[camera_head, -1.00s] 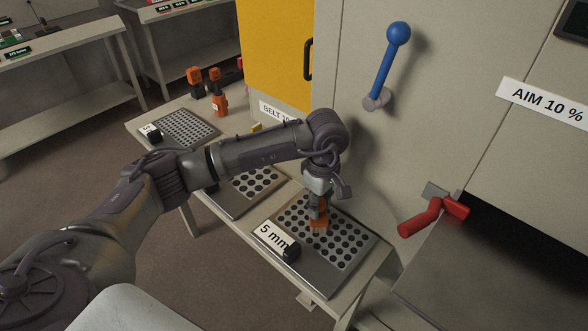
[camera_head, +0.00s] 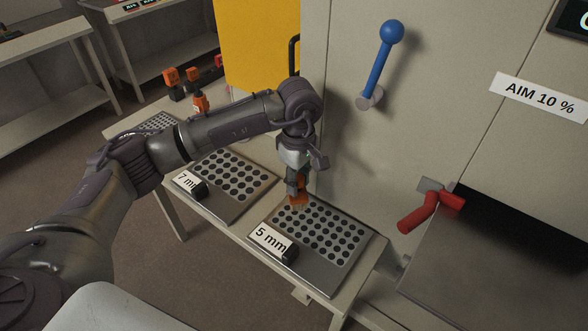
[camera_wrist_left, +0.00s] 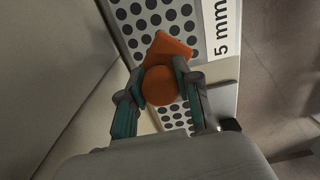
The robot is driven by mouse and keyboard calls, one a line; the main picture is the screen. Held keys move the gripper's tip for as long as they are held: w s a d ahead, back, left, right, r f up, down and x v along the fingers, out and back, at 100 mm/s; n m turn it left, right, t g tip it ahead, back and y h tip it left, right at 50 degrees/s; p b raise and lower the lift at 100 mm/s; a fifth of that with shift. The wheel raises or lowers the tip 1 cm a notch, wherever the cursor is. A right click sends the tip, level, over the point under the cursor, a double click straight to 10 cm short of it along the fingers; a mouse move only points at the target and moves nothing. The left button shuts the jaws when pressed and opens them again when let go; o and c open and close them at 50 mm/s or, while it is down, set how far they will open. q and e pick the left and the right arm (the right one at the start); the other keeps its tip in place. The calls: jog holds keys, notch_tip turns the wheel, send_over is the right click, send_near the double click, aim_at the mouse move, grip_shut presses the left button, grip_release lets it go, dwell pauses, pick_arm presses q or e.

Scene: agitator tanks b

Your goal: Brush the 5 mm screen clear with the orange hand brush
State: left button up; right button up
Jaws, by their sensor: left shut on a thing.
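The 5 mm screen (camera_head: 330,232) is a grey plate with rows of dark round holes, lying on a bench at the centre right of the head view. Its white label reads 5 mm. My left gripper (camera_head: 297,188) is shut on the orange hand brush (camera_head: 298,201), at the upper left corner of the screen. In the left wrist view the brush (camera_wrist_left: 161,84) sits between the fingers, over the holes of the screen (camera_wrist_left: 150,18). Whether the bristles touch the screen is hidden. My right gripper is in neither view.
The 7 mm screen (camera_head: 226,172) lies to the left on the same bench, with another screen (camera_head: 158,122) beyond it. Orange and black tools (camera_head: 197,92) stand behind. A grey machine with a blue lever (camera_head: 381,65) and red handle (camera_head: 432,210) rises close behind and right.

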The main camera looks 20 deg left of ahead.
pick_arm(q)
jog(key=shift+a+r+p, duration=0.15)
jog(key=shift+r+p, duration=0.2)
jog(key=shift+r, duration=1.3)
